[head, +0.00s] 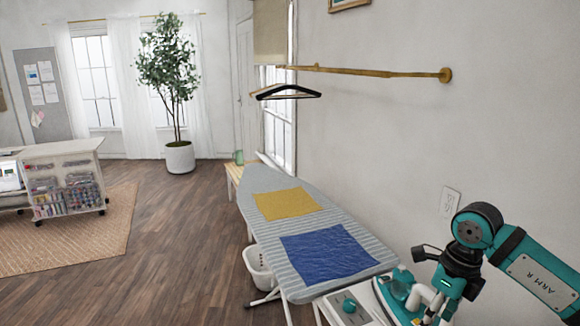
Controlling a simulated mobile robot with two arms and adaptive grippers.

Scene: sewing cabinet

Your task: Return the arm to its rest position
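My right arm, marked "ARM R", comes in from the lower right and is bent. Its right gripper (448,282) is low at the right, close beside a teal and white iron (398,288) at the near end of the ironing board (360,222). The fingers are not clear against the white and teal parts there, so I cannot tell whether they are open or touch the iron. My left gripper is not in view.
A blue cloth (327,254) and a yellow cloth (286,204) lie flat on the board. A white basket (258,268) is beneath it. A wheeled cabinet (65,180) stands left. The wooden floor between is clear.

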